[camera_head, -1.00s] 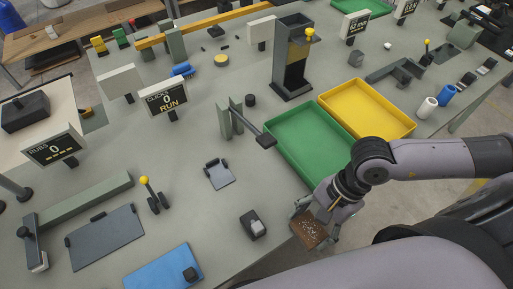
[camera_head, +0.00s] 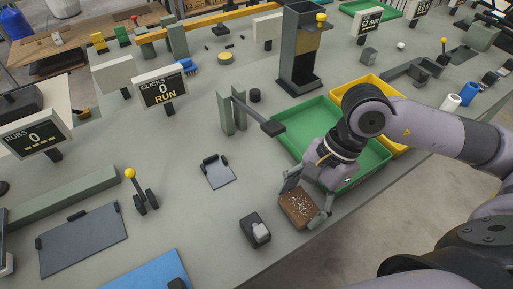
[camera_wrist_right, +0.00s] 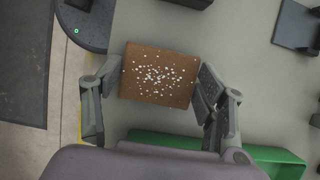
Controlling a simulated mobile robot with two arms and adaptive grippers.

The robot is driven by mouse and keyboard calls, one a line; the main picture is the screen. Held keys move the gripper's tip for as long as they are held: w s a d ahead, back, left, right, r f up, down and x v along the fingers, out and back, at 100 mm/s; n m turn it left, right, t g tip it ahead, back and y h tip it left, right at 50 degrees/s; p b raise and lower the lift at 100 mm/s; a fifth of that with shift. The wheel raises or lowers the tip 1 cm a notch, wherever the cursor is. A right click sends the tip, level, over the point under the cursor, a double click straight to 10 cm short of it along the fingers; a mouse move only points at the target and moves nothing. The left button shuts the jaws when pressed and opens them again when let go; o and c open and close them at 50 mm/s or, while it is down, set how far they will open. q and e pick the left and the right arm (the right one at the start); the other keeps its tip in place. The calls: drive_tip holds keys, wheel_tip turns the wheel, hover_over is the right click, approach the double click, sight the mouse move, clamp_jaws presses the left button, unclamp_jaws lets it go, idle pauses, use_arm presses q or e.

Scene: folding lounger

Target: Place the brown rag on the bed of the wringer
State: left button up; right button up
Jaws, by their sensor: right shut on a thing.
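The brown rag (camera_head: 298,208) is a flat, square-looking piece with white specks. My right gripper (camera_head: 304,205) is shut on it, with one finger at each side, and holds it over the front edge of the bench, in front of the green tray. The right wrist view shows the rag (camera_wrist_right: 158,76) between the two fingers of the gripper (camera_wrist_right: 156,88). I cannot tell for sure which fixture is the wringer; a green rounded roller-like part (camera_head: 485,37) beside a dark plate (camera_head: 464,54) stands at the far right. My left gripper is not in view.
The green tray (camera_head: 374,172) and yellow tray (camera_head: 350,88) lie by my right arm. A small dark block (camera_head: 255,228) stands left of the rag.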

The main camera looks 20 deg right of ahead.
drive_tip(key=p, duration=0.4)
approach(251, 156)
drive_tip(key=s+f, duration=0.1)
drive_tip(key=s+a+f, duration=0.1)
drive_tip(key=s+f, duration=0.2)
drive_tip(key=shift+s+a+f, duration=0.3)
drive_tip(key=shift+a+f, duration=0.05)
drive_tip(key=shift+f, duration=0.05)
drive_tip(key=w, duration=0.3)
drive_tip(key=shift+w+a, duration=0.35)
drive_tip(key=shift+w, duration=0.05)
drive_tip(key=shift+w+a+f, duration=0.1)
drive_tip(key=shift+w+f, duration=0.15)
drive_tip(key=shift+f, duration=0.1)
drive_tip(key=shift+s, duration=0.1)
drive_tip(key=shift+f, duration=0.2)
drive_tip(key=o, duration=1.1)
drive_tip(key=shift+r, duration=0.1)
drive_tip(key=shift+o, duration=0.2)
